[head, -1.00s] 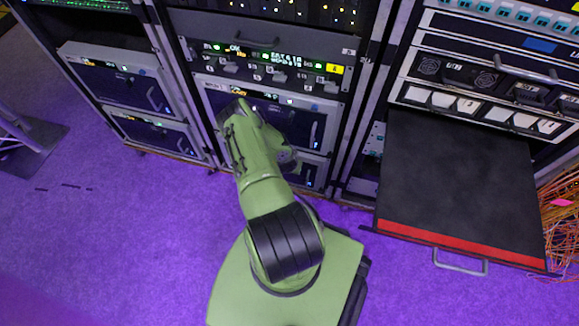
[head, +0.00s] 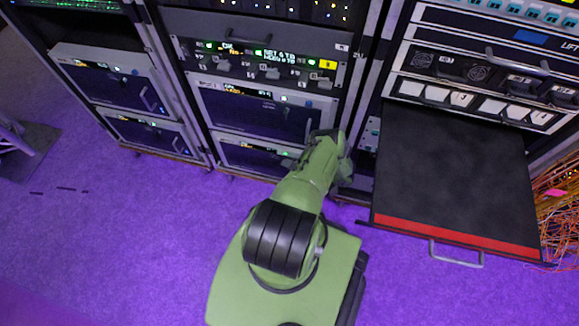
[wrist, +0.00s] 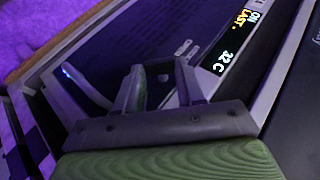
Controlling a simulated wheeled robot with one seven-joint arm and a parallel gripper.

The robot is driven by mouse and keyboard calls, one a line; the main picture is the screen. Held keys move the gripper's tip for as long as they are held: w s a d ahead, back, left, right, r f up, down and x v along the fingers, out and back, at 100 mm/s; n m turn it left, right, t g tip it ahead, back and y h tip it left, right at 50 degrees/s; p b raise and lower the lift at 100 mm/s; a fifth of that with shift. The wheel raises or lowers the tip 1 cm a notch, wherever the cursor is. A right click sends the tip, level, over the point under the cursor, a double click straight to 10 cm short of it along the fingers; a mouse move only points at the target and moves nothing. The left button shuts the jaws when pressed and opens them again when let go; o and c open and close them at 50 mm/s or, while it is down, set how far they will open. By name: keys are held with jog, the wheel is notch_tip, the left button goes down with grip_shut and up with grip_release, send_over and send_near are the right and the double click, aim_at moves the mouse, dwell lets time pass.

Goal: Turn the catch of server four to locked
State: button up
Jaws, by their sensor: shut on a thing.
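My gripper (wrist: 159,68) shows in the wrist view with its two fingers on either side of a small dark catch-like piece (wrist: 160,77) on a server front. It is shut on that piece, whose far end and exact turn are partly hidden by the fingers. The server front (wrist: 105,50) is dark, with a lit display (wrist: 232,38) reading "ON", "LAST." and "32 C". In the head view my wrist (head: 325,150) is at the right side of the middle rack's lower servers and hides their lower right corner. I cannot read which server is number four.
An upper server (head: 260,112) and a lower server (head: 245,157) sit in the middle rack. To the right, a black pulled-out shelf (head: 455,180) with a red edge juts out low. Orange cables (head: 560,215) hang at the far right.

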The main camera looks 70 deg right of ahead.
jog(key=shift+s+f+t, duration=0.15)
jog(key=shift+f+t, duration=0.05)
jog(key=shift+t, duration=0.3)
jog(key=o, duration=1)
jog(key=shift+o, duration=0.2)
jog(key=shift+r, duration=0.1)
notch_tip(320, 180, up, 10)
jog(key=p, duration=0.5)
jog(key=shift+c, duration=0.5)
